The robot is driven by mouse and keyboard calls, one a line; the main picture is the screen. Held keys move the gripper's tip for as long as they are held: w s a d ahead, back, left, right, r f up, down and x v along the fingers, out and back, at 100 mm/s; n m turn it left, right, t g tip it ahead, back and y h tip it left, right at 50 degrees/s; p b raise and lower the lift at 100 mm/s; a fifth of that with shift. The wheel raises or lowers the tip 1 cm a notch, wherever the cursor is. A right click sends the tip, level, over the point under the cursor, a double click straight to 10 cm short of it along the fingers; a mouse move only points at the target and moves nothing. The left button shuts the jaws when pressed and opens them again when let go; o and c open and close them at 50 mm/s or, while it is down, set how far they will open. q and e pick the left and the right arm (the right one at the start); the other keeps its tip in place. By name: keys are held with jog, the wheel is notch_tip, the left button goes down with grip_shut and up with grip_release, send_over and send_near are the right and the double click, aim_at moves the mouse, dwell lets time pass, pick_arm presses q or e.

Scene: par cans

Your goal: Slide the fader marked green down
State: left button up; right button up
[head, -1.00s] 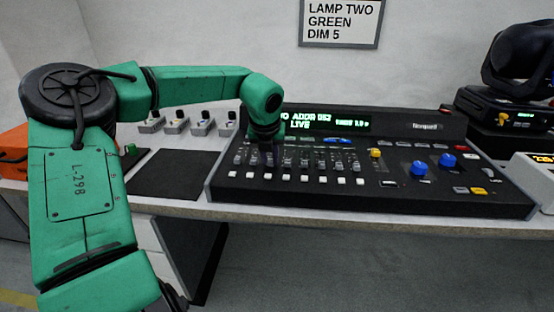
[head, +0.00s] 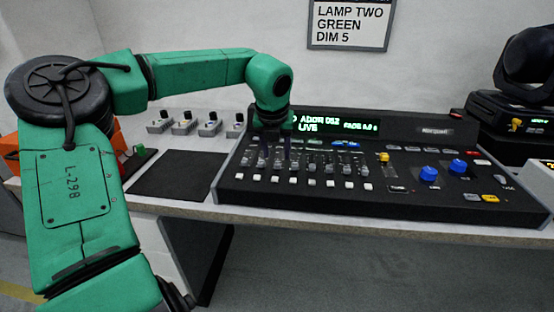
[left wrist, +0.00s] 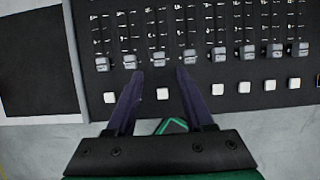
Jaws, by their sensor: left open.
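The black console (head: 300,203) carries a row of grey slider faders; they also show in the left wrist view, all with knobs low in their slots. My left gripper (head: 276,155) is over the left part of the fader row, pointing down. In the left wrist view my left gripper (left wrist: 160,74) is open, its two dark fingers apart. One fader knob (left wrist: 158,60) lies between and just beyond the fingertips in the picture; contact cannot be told. The markings are too small to read, so I cannot tell which fader is green. My right gripper is not in view.
A wall sign (head: 350,24) reads LAMP TWO GREEN DIM 5. Blue knobs (head: 428,174) and a yellow one (head: 384,157) stand right of the faders. White buttons (left wrist: 162,94) line the row's front. A black mat (head: 178,175) lies left of the console.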

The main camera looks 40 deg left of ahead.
pick_arm(q)
jog(key=v, duration=1)
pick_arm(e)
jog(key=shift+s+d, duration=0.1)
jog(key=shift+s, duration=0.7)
pick_arm(q)
jog(key=shift+d, duration=0.1)
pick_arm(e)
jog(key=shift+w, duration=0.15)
